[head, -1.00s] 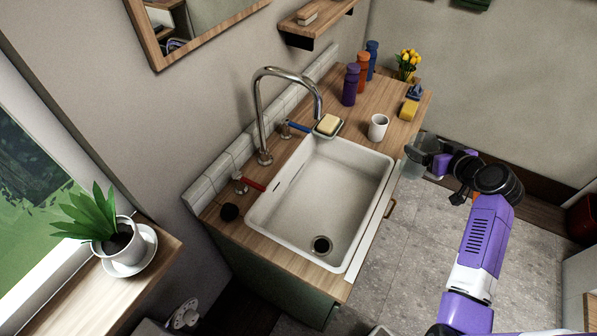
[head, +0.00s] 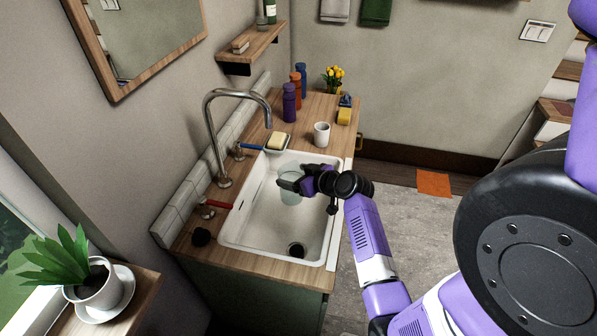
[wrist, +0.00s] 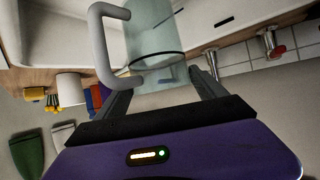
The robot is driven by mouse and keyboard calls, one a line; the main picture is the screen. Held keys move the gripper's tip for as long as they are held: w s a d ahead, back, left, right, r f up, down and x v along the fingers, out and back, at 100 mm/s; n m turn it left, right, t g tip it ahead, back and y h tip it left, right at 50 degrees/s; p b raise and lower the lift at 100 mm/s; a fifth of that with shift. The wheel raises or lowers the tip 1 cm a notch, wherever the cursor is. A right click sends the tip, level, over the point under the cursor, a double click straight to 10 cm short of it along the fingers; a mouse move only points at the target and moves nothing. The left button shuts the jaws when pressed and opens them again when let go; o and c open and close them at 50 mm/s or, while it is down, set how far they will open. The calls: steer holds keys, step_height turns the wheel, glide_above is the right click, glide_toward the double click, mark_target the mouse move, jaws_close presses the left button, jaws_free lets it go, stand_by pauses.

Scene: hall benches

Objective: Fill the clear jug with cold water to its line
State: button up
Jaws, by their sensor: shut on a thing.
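The clear jug (head: 291,190) is over the sink basin, partly hidden behind my gripper (head: 291,184). My gripper is shut on the jug. In the wrist view the jug (wrist: 150,35) stands between the two fingers, its pale handle (wrist: 104,45) on the left. The white sink (head: 258,228) has a dark drain. The tall curved tap (head: 208,130) rises behind it, its spout end to the left of and above the jug. A blue-handled valve (head: 250,147) and a red-handled valve (head: 217,204) flank the tap.
A soap dish (head: 278,142), a white cup (head: 322,134), several bottles (head: 289,102) and a yellow sponge (head: 344,116) stand on the counter beyond the sink. A potted plant (head: 97,285) is at lower left. The shelf (head: 252,46) hangs on the wall.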

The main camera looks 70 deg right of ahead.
mark_target(283, 195)
steer(key=f, duration=0.1)
steer(key=w+f+b, duration=0.1)
steer(key=f, duration=0.1)
steer(key=shift+a, duration=0.2)
steer(key=w+f+b, duration=0.1)
steer(key=f, duration=0.1)
steer(key=w+a+f+b, duration=0.1)
steer(key=w+f, duration=0.1)
steer(key=shift+a, duration=0.1)
steer(key=shift+f+b, duration=0.9)
steer(key=shift+b, duration=0.25)
steer(key=shift+f, duration=0.15)
steer(key=o, duration=1.9)
steer(key=shift+s, duration=0.1)
steer(key=p+v, duration=0.4)
steer(key=v, duration=0.8)
